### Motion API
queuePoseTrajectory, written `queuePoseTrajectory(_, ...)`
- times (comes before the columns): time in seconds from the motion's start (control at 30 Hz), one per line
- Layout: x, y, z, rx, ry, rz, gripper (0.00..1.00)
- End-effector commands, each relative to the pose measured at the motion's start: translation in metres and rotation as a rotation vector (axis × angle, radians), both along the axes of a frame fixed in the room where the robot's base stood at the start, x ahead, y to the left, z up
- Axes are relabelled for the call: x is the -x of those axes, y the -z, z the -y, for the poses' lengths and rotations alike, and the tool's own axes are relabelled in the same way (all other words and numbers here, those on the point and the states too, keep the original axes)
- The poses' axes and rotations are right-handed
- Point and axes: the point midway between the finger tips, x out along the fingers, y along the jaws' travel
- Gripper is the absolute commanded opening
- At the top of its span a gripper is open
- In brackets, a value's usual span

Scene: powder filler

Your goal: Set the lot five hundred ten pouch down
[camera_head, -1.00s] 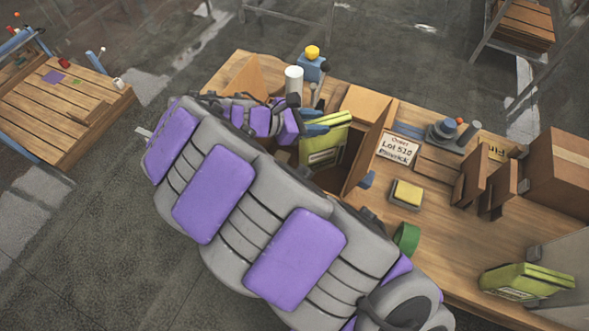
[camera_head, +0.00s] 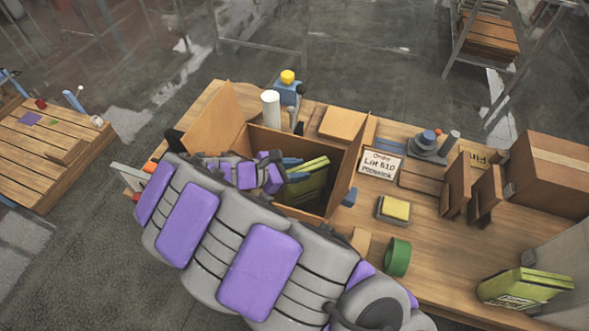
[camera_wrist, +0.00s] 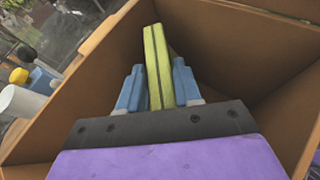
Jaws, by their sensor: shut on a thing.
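A yellow-green pouch (camera_head: 307,184) is between the blue fingers of my gripper (camera_head: 285,168), inside an open cardboard box (camera_head: 343,190) on the table. In the wrist view, the pouch (camera_wrist: 158,66) stands on edge between the two blue fingers (camera_wrist: 157,84), with the box walls (camera_wrist: 245,40) around it. My gripper is shut on the pouch. I cannot tell whether the pouch touches the box floor. A sign reading "Lot 510" (camera_head: 380,164) stands just right of the box.
A similar yellow-green pouch (camera_head: 525,288) lies at the table's right end. A green tape roll (camera_head: 397,257), a yellow-topped block (camera_head: 396,209) and wooden stands (camera_head: 470,187) are right of the box. A white cylinder (camera_head: 271,109) stands behind it.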

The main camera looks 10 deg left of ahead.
Motion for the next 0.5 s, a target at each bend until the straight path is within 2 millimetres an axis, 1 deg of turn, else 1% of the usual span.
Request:
queuePoseTrajectory(0.17,-0.0003,0.0015,-0.0028,0.004,0.0,0.001,0.0)
queuePoseTrajectory(0.2,-0.0001,0.0019,-0.004,0.004,0.0,0.001,0.37)
queuePoseTrajectory(0.43,-0.0001,0.0026,-0.0064,0.007,0.0,0.001,0.59)
queuePoseTrajectory(0.5,-0.0002,0.0024,-0.0057,0.007,0.0,0.001,0.59)
